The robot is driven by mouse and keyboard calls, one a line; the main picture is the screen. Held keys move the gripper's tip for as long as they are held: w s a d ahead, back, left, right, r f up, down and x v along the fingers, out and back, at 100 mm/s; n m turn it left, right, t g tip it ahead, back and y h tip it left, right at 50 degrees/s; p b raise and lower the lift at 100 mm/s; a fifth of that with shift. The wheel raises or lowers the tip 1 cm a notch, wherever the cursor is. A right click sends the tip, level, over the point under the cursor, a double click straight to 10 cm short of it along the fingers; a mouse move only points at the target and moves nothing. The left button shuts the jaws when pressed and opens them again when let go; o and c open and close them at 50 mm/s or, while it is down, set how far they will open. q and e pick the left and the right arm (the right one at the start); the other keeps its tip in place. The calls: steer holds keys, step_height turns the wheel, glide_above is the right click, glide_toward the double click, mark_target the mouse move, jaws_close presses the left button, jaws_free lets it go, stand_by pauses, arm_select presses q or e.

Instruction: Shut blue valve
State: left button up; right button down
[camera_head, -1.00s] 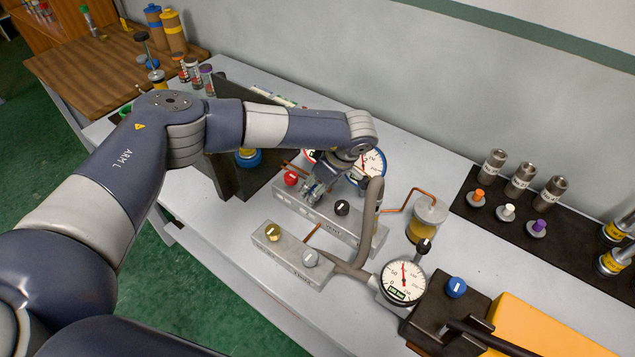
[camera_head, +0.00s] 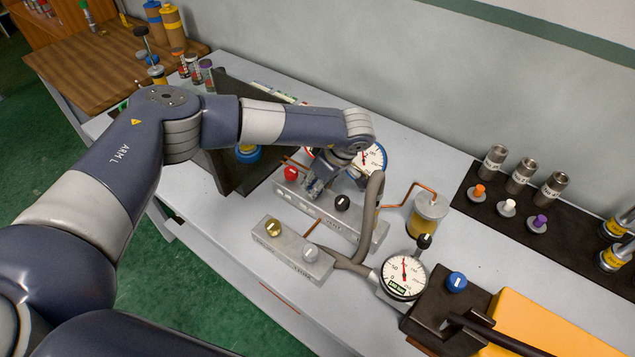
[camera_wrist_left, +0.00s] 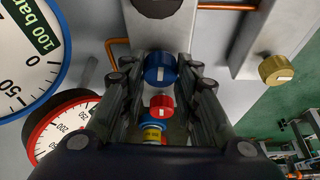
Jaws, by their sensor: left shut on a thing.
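The blue valve knob (camera_wrist_left: 160,67) sits on the grey manifold block (camera_head: 357,228), with a white mark that runs up and down in the wrist view. My left gripper (camera_wrist_left: 160,84) has a finger on each side of this knob and is shut on it. In the head view my left gripper (camera_head: 316,188) points down onto the block, between a red knob (camera_head: 291,173) and a black knob (camera_head: 342,202), and hides the blue knob there. My right gripper is not in view.
A second block (camera_head: 290,255) with a gold and a silver knob stands in front. A grey hose (camera_head: 369,215) arches close to my gripper's right. Dial gauges (camera_head: 404,278) stand near. Another blue knob (camera_head: 456,282) sits on a black unit.

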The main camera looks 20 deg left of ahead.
arm_select(q)
steer(key=shift+f+m+b, duration=0.15)
steer(key=shift+m+b, duration=0.45)
steer(key=shift+b, duration=0.05)
steer(key=m+t+h+b, duration=0.1)
steer(key=m+b, duration=0.3)
steer(key=m+t+h+b, duration=0.1)
steer(key=m+h+b, duration=0.1)
steer(key=m+b, duration=0.3)
steer(key=shift+s+a, duration=0.1)
steer(key=shift+a, duration=0.1)
steer(key=m+h+b, duration=0.1)
steer(key=m+b, duration=0.1)
steer(key=m, duration=0.1)
steer(key=shift+a+t+h, duration=0.1)
steer(key=shift+t+h, duration=0.2)
steer(key=shift+a+r+m+h+b, duration=0.1)
steer(key=shift+m+h+b, duration=0.2)
steer(key=shift+m+b, duration=0.45)
steer(key=shift+r+m+h+b, duration=0.1)
steer(key=shift+m+h+b, duration=0.2)
steer(key=shift+m, duration=0.85)
steer(key=o, duration=1.1)
steer(key=shift+c, duration=0.2)
steer(key=v, duration=1.2)
